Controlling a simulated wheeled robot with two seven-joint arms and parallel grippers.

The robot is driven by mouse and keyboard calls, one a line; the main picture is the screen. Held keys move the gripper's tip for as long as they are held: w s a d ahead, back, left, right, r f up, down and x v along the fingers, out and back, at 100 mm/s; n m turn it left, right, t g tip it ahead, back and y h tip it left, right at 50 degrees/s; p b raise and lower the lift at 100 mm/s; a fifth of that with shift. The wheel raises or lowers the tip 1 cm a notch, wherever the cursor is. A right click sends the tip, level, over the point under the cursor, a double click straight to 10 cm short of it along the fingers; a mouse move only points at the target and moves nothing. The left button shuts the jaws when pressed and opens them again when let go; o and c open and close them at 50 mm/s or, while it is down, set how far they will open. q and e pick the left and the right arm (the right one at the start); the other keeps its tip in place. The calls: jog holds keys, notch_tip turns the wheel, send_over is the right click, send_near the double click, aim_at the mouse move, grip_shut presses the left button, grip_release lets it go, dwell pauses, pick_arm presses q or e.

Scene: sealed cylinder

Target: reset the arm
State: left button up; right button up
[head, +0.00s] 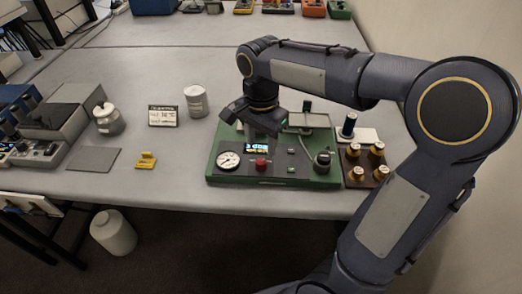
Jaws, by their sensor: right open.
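My right arm reaches in from the right and bends over the bench (150,75). My right gripper (262,122) points down above the back left of a green instrument (215,172) with a round dial, a small lit display and a red knob. The jaws are small and dark in the head view, and I see nothing held in them. I cannot tell whether they touch the instrument. My left gripper is not in view.
Beside the instrument, a dark rack (362,178) holds several brass-topped cylinders.

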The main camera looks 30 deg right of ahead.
jog(key=shift+r, duration=0.85)
